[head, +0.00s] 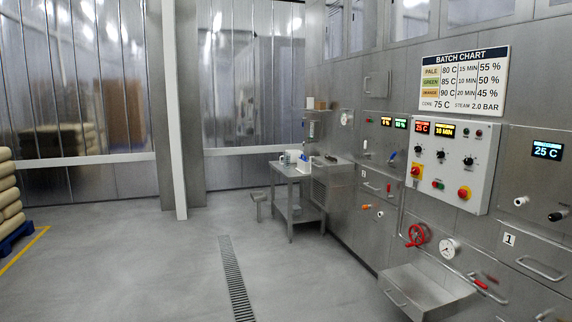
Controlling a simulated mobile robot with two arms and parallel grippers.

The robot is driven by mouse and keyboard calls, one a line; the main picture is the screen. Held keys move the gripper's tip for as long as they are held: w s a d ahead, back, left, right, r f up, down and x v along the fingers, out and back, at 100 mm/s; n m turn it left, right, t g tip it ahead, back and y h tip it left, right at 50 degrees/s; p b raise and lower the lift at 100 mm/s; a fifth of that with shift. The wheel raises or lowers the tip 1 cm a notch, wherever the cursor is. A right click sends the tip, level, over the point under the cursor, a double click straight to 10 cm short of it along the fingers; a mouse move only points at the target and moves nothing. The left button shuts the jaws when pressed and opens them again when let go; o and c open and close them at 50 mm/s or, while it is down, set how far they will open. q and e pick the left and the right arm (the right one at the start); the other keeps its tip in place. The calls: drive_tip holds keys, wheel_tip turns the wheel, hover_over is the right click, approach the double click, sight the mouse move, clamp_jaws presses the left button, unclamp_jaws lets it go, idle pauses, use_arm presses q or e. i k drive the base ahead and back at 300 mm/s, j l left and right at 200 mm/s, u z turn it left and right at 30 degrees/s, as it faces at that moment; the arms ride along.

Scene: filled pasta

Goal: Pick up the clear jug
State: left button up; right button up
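I cannot pick out a clear jug for certain. A small steel table (291,171) stands at the far end of the machine wall. Several small light-coloured items (292,156) sit on its top, too small to tell apart. Neither of my grippers is in view.
A steel machine wall on the right carries a control panel (441,158), a red handwheel (417,235) and a jutting steel bin (425,291). A low stool (257,198) stands beside the table. Stacked sacks (8,195) on a blue pallet (15,238) stand left. The middle floor (150,255) is clear.

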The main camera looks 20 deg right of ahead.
sight(287, 156)
drive_tip(key=i+z, duration=0.1)
drive_tip(key=z, duration=0.45)
drive_tip(key=i, duration=7)
